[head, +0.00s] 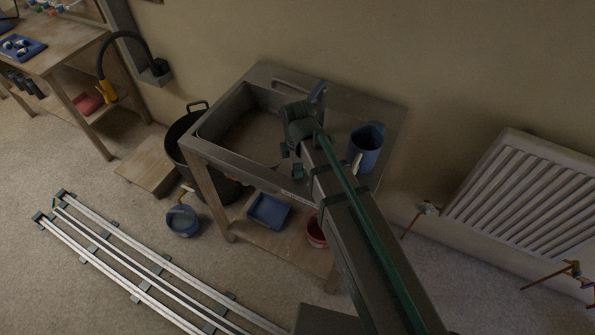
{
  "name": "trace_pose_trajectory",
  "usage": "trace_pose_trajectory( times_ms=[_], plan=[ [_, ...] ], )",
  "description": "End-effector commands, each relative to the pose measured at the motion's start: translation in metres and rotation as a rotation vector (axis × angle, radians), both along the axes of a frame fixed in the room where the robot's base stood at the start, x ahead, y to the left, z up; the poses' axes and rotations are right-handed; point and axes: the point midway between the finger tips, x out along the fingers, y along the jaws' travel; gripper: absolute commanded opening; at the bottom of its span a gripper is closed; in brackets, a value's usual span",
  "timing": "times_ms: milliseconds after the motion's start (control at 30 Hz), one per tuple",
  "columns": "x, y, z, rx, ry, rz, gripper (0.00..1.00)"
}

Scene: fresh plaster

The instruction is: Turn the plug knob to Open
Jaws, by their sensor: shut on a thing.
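The sink unit (262,73) has a grey basin and stands against the wall. My arm reaches over it from the lower right. My gripper (297,170) is low at the front right of the basin, by the unit's front edge, and is shut on the plug knob. The knob itself is hidden by the gripper and arm. Its turn position and any Open mark cannot be read. Small pale and reddish marks show on the front edge just below the gripper, too small to read.
A blue jug (367,148) stands on the worktop, right of my arm. A blue tray (269,210) and a red bowl (316,232) sit on the shelf below. A black bucket (181,134) stands left of the unit. A radiator (530,195) is at the right.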

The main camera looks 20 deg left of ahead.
Motion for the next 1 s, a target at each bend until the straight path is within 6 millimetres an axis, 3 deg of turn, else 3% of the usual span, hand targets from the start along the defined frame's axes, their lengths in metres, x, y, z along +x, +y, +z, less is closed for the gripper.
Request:
trace_pose_trajectory(
  times_ms=[600, 1000],
  plan=[
    [0.0000, -0.0001, 0.0008, 0.000, 0.000, 0.653, 0.00],
    [0.0002, 0.0001, 0.0006, 0.000, 0.000, 0.707, 0.00]
  ],
)
